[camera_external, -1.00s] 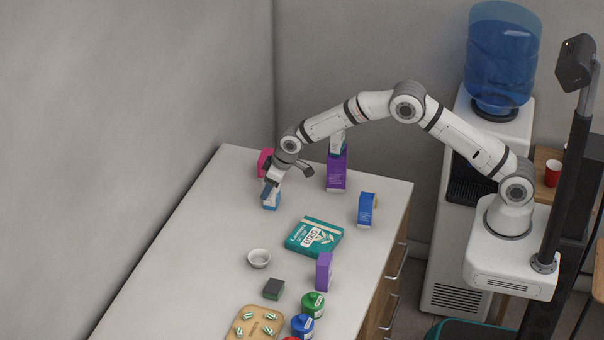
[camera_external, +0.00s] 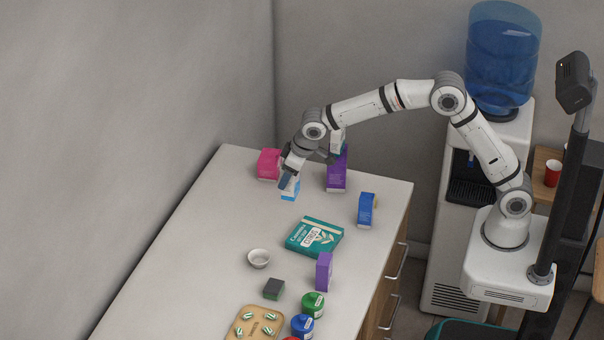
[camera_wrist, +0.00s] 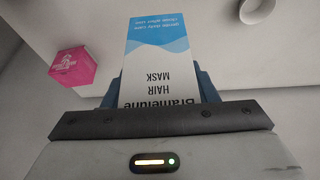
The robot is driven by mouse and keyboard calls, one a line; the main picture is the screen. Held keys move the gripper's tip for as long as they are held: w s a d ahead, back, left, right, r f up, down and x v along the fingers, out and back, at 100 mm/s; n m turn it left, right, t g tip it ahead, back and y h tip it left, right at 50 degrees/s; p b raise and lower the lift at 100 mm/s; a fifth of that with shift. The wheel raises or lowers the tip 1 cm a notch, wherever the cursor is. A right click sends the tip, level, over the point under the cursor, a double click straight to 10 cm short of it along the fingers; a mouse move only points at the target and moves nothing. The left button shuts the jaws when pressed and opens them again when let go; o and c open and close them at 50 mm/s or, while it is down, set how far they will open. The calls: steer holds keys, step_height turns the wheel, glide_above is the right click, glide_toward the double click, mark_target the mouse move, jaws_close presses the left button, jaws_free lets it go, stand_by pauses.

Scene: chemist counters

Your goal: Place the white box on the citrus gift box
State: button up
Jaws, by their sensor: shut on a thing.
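The white box, white with a blue wavy end and "HAIR MASK" lettering, is in my gripper (camera_external: 290,179). It shows in the wrist view (camera_wrist: 158,62) between the fingers and in the external view (camera_external: 290,190) below them. My gripper is shut on it near the far end of the counter. Whether the box is clear of the counter is hard to tell. A flat teal box (camera_external: 300,238) with a pale label lies on the counter, in front and to the right of my gripper. Its lettering is too small to confirm citrus.
A pink box (camera_external: 268,164) stands just left of my gripper. A tall purple box (camera_external: 337,175) and a blue box (camera_external: 366,210) stand to the right. A white bowl (camera_external: 259,258) and a smaller purple box (camera_external: 324,271) are near the teal box. The left counter is clear.

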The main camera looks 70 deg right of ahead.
steer(key=s+a+b, duration=0.1)
steer(key=s+a, duration=0.3)
steer(key=s, duration=0.4)
steer(key=p, duration=0.1)
glide_above(313, 234)
step_height(313, 234, down, 9)
steer(key=shift+w+r, duration=0.1)
steer(key=shift+f, duration=0.25)
steer(key=shift+f, duration=0.1)
steer(key=shift+f, duration=0.15)
steer(key=o, duration=1)
